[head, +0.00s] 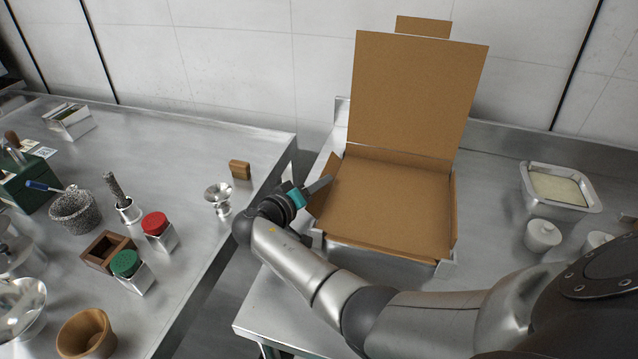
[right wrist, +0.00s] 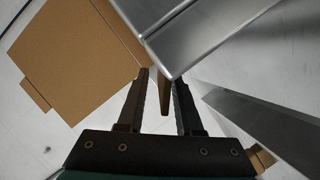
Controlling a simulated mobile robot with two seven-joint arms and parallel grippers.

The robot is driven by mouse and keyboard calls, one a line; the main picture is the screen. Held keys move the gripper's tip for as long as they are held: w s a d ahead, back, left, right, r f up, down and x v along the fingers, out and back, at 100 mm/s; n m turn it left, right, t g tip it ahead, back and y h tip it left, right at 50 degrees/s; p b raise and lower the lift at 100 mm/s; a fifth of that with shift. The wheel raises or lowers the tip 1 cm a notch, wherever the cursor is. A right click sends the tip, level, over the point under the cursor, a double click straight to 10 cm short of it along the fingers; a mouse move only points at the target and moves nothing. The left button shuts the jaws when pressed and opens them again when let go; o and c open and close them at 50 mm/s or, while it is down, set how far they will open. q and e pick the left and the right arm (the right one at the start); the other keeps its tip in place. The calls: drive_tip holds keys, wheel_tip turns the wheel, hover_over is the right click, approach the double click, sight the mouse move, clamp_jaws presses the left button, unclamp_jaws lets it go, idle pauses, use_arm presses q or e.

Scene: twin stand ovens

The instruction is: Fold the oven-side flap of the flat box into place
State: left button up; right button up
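The flat box (head: 390,208) is open on the right-hand metal counter, its lid (head: 415,95) standing up at the back with a small tab on top. Its left side flap (head: 319,201) leans outward from the box wall; the right flap (head: 453,213) stands roughly upright. My right gripper (head: 326,183) is at the left flap. In the right wrist view its fingers (right wrist: 163,103) are apart, with a narrow brown edge between them, probably the flap. A gap shows beside it; contact is unclear. The lid (right wrist: 75,55) shows at left there. My left gripper is out of view.
A metal pan (head: 560,188) and a white jar (head: 541,236) stand right of the box. The left counter holds a small metal stand (head: 219,196), a brown block (head: 240,170), shakers and bowls. A gap separates the counters. No oven shows.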

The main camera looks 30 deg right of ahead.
clamp_jaws()
idle(1.2)
